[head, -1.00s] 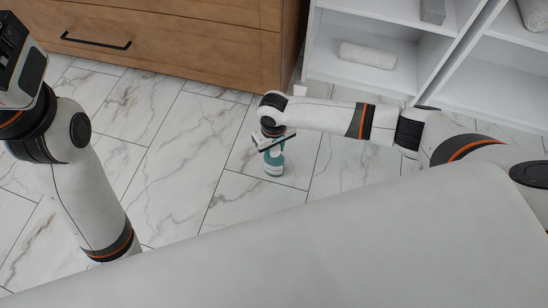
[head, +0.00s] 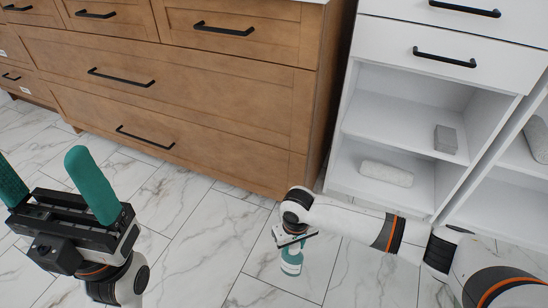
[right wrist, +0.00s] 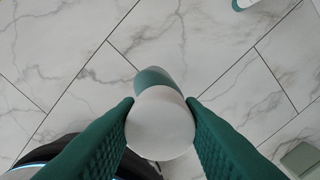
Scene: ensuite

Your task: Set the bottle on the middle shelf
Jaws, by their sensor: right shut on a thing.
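The bottle (head: 291,263) is teal with a white band and hangs or stands upright over the floor tiles; I cannot tell if it touches them. My right gripper (head: 292,240) is above it, shut on its top. In the right wrist view the green fingers (right wrist: 160,105) press on both sides of a white rounded cap (right wrist: 160,125), with the teal body (right wrist: 152,78) beyond. The white shelf unit at right has a middle shelf (head: 390,139) bearing a grey block (head: 445,139) at its right side. My left gripper (head: 45,170) is open and empty at left.
White drawers (head: 440,50) are above the open compartments. A wooden dresser (head: 200,85) stands left of the unit. The left part of the middle shelf is clear.

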